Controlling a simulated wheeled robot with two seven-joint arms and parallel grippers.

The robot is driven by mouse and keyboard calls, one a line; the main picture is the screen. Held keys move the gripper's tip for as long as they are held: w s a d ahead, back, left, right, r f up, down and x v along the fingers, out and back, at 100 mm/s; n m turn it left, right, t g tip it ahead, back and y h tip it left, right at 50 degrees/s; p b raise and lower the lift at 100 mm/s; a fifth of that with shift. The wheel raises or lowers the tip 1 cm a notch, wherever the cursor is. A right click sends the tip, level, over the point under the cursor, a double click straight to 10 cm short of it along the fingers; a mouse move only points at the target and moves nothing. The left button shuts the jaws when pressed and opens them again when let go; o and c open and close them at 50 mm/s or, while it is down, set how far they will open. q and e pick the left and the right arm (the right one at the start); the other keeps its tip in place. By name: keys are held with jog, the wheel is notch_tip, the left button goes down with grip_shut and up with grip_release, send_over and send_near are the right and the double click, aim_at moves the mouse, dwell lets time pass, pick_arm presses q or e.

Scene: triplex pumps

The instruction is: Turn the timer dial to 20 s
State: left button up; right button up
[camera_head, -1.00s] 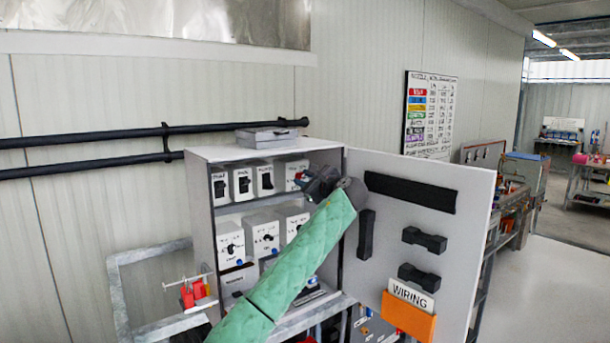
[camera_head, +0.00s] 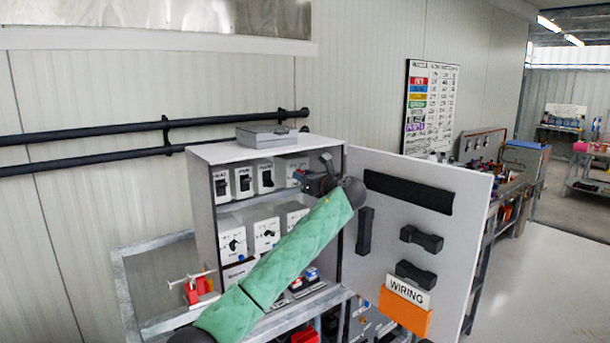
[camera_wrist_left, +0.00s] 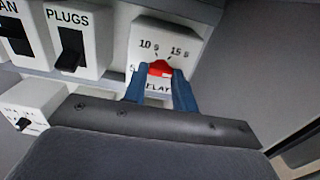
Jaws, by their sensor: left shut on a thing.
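The timer is a pale box (camera_wrist_left: 172,38) marked "DELAY", with "10 s" and "15 s" along the top and a partly hidden "5" at left. Its red dial (camera_wrist_left: 159,69) sits between the blue fingers of my left gripper (camera_wrist_left: 161,76), which is shut on it. The right side of the scale is hidden by a finger, and I cannot tell where the dial points. In the head view the left gripper (camera_head: 300,177) is at the upper right box (camera_head: 287,165) inside the open cabinet. My right gripper is not in view.
Beside the timer is a "PLUGS" switch box (camera_wrist_left: 75,40) with a black lever. Lower shelf boxes with knobs (camera_head: 266,233) stand below. The cabinet door (camera_head: 460,230) stands open at right, close to my left wrist. A grey case (camera_head: 266,136) lies on top.

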pick_arm(q)
jog(key=shift+d+f, duration=0.1)
jog(key=shift+f, duration=0.2)
jog(key=o, duration=1)
jog(key=shift+c, duration=0.2)
jog(key=shift+r, duration=0.1)
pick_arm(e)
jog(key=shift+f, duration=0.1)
pick_arm(q)
jog(key=b+v, duration=0.4)
jog(key=v, duration=0.3)
jog(key=shift+s+d, duration=0.25)
jog(key=shift+s, duration=0.05)
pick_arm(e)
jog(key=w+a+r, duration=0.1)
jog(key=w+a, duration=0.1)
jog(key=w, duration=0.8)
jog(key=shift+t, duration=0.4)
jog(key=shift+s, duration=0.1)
